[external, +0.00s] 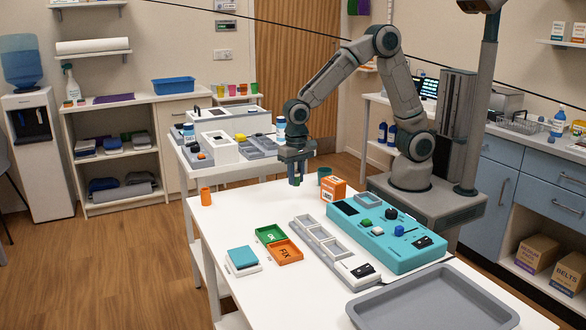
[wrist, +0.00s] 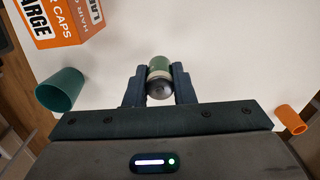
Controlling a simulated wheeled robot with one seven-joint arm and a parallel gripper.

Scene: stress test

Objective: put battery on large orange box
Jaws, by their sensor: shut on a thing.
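My gripper (external: 296,180) points down over the far-left part of the white table.
An orange cup (external: 206,196) stands at the left table edge. A teal panel (external: 400,255), grey tray (external: 430,305) and small green and orange trays (external: 285,258) lie nearer the camera.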

